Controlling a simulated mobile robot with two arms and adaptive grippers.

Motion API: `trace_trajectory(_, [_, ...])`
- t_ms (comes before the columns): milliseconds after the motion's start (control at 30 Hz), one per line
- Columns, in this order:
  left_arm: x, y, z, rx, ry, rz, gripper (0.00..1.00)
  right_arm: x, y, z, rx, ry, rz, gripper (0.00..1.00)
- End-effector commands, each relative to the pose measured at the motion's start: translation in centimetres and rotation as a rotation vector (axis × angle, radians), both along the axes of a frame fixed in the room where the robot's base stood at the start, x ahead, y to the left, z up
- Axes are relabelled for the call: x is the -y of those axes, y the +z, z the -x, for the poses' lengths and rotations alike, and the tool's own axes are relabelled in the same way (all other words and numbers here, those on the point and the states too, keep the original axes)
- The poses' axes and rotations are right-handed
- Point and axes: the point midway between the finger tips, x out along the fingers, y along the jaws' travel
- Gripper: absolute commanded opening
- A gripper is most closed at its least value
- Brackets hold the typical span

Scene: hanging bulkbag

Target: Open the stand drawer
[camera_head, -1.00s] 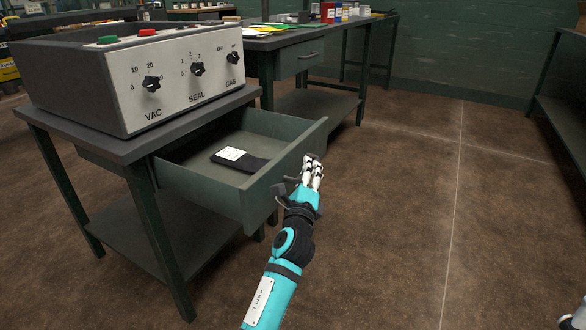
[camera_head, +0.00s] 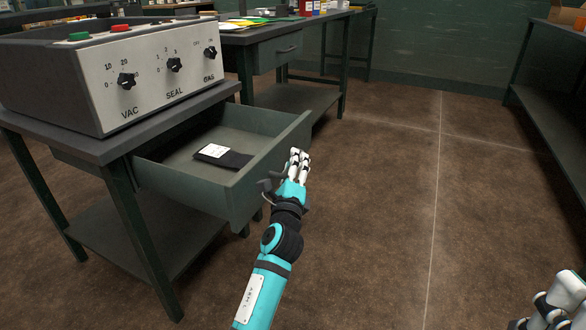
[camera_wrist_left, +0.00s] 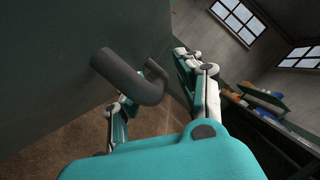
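The stand drawer (camera_head: 268,170) is pulled well out of the stand (camera_head: 120,150), with its inside showing. A dark flat item with a white label (camera_head: 222,156) lies in it. My left gripper (camera_head: 299,156) is at the outer side of the drawer front. In the left wrist view, the dark curved handle (camera_wrist_left: 130,76) stands out from the drawer front (camera_wrist_left: 45,60), close to my fingers. The fingers (camera_wrist_left: 160,92) look spread apart and not clamped on it. My right gripper (camera_head: 562,298) is partly in view at the bottom right corner, away from the drawer; its fingertips are unclear.
A grey control box (camera_head: 150,75) with knobs stands on top of the stand. Behind is a workbench (camera_head: 262,38) with its own shut drawer. A bench (camera_head: 550,110) stands at the right. The brown floor between is clear.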

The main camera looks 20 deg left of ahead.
Motion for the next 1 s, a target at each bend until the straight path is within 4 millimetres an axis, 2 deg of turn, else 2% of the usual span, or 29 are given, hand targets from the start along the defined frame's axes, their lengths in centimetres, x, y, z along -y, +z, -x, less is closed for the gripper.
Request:
trace_trajectory(167, [0.4, -0.5, 1.5, -0.002, 0.000, 0.001, 0.36, 0.0, 0.0, 0.0, 0.001, 0.000, -0.002, 0.40])
trace_trajectory(600, [2.5, -2.3, 9.7, -0.004, 0.000, 0.002, 0.36, 0.0, 0.1, 0.0, 0.005, 0.001, -0.005, 0.40])
trace_trajectory(800, [2.9, -2.6, 11.2, -0.001, -0.001, 0.001, 0.36, 0.0, 0.2, 0.1, 0.006, 0.001, -0.005, 0.40])
trace_trajectory(1000, [3.0, -2.6, 11.3, -0.001, -0.001, 0.000, 0.36, 0.0, 0.2, 0.1, 0.006, 0.001, -0.005, 0.40])
